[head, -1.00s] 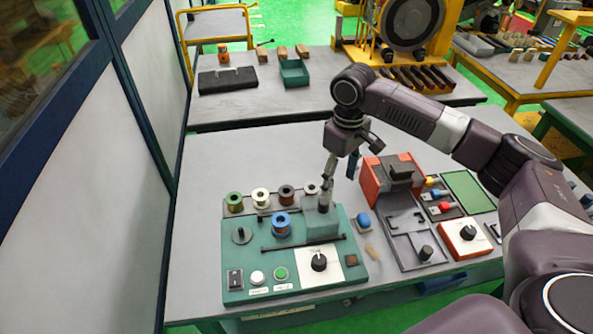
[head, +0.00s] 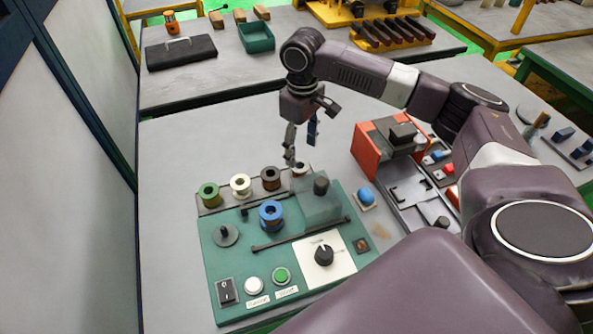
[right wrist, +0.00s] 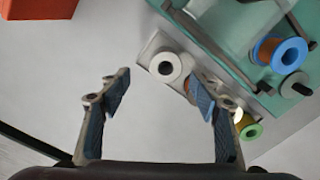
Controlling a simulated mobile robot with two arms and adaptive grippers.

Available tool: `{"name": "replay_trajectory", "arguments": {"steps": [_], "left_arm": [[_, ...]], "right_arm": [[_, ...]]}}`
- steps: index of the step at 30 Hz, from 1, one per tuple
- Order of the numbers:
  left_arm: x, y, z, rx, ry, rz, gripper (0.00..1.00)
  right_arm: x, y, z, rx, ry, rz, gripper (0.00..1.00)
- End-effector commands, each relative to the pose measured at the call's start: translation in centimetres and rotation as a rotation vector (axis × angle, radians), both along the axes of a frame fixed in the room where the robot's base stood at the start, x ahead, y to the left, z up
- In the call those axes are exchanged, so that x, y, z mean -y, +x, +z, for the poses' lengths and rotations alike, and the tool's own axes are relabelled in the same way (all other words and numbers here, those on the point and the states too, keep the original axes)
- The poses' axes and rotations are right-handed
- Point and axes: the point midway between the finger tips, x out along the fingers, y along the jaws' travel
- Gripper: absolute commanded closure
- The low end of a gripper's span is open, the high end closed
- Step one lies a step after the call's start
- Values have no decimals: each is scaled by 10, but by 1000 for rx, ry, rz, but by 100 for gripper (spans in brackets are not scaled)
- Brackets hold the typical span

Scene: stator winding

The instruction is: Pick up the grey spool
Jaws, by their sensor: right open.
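The grey spool (head: 301,169) is at the right end of the row of spools behind the green winding machine (head: 230,262). In the right wrist view the grey spool (right wrist: 166,67) shows as a pale ring with a dark hole, beyond my fingertips and a little right of the middle. My right gripper (head: 290,158) points down just above and beside it in the head view, partly covering it. In the right wrist view my right gripper (right wrist: 160,92) is open, with nothing between its fingers. My left gripper is out of view.
A brown spool (head: 271,179) stands close beside the grey one, then a white spool (head: 240,185) and a green spool (head: 208,195). A blue spool (head: 270,215) sits on the machine. An orange-red device (head: 368,155) is to the right. The table left of the machine is clear.

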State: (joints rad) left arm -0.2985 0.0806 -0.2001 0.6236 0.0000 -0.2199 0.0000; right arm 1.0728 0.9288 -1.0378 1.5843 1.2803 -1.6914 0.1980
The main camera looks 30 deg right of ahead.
Motion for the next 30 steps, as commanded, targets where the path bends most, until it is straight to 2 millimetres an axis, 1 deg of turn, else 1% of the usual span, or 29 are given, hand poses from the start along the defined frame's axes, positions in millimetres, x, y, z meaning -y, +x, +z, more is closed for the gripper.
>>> {"name": "replay_trajectory", "arguments": {"steps": [8, 11, 12, 15, 18, 24, 30], "left_arm": [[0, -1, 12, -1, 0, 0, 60], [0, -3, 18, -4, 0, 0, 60], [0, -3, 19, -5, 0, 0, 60], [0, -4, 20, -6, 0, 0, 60], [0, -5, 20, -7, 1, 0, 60], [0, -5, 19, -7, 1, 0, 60], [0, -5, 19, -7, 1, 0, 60]], "right_arm": [[-4, -3, -30, -4, -1, 2, 43], [-7, -5, -45, -5, -1, 2, 43], [-8, -5, -52, -4, 0, 1, 43], [-8, -5, -64, -2, -1, 1, 43], [-7, -4, -70, -2, -2, 1, 43], [-7, -4, -71, -1, -1, 1, 43], [-7, -4, -70, 0, -1, 1, 65]]}}
